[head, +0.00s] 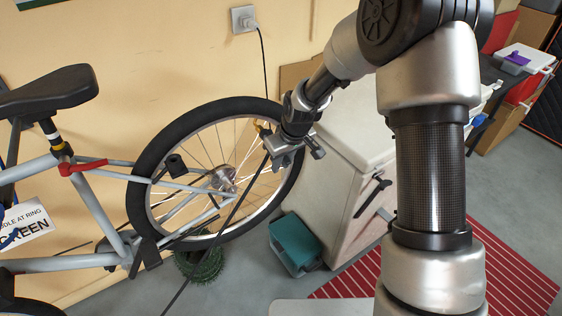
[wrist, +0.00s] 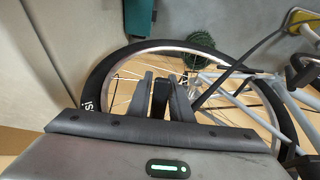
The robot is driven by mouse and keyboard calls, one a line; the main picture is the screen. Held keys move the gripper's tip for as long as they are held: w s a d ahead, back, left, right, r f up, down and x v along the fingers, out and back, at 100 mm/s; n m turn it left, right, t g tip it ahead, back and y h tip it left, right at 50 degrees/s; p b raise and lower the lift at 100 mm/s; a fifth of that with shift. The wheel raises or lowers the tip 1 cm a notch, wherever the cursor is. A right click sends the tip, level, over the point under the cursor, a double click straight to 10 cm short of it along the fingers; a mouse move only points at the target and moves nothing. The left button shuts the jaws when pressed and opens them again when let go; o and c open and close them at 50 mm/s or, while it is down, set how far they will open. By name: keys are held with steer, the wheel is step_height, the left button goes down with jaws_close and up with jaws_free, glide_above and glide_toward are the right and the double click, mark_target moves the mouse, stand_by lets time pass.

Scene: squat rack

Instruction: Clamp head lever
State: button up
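My gripper (head: 291,152) is in front of the bicycle's wheel, right of the hub. In the wrist view its two grey fingers (wrist: 161,98) stand close together with a dark shape between them. I cannot tell whether that shape is part of the gripper or something held. I cannot pick out a clamp head lever with certainty. A red part (head: 82,167) sits on the bike frame under the saddle, far left of my gripper.
The bicycle wheel's tyre (head: 152,158) and a thin black rod (head: 228,222) are near my gripper. A white cabinet (head: 340,195) stands to the right. A teal bin (head: 294,246) and a green brush (head: 200,268) are on the floor. A sign (head: 22,222) hangs at the left.

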steer(key=shift+o, duration=1.3)
steer(key=p+v, duration=0.1)
steer(key=v, duration=1.6)
steer(key=shift+r+p, duration=0.25)
steer(key=shift+p, duration=0.05)
steer(key=s+d+r+m+t+h+p, duration=0.1)
steer(key=s+d+r+m+p, duration=0.2)
steer(key=s+r, duration=0.6)
steer(key=s+d+r+m+t+h+p, duration=0.1)
steer(key=s+d+r+m+p, duration=0.2)
steer(key=s, duration=1.2)
steer(key=d+r+p, duration=0.2)
steer(key=d+r, duration=0.3)
steer(key=r, duration=0.2)
steer(key=shift+r+m, duration=0.2)
steer(key=shift+m, duration=0.2)
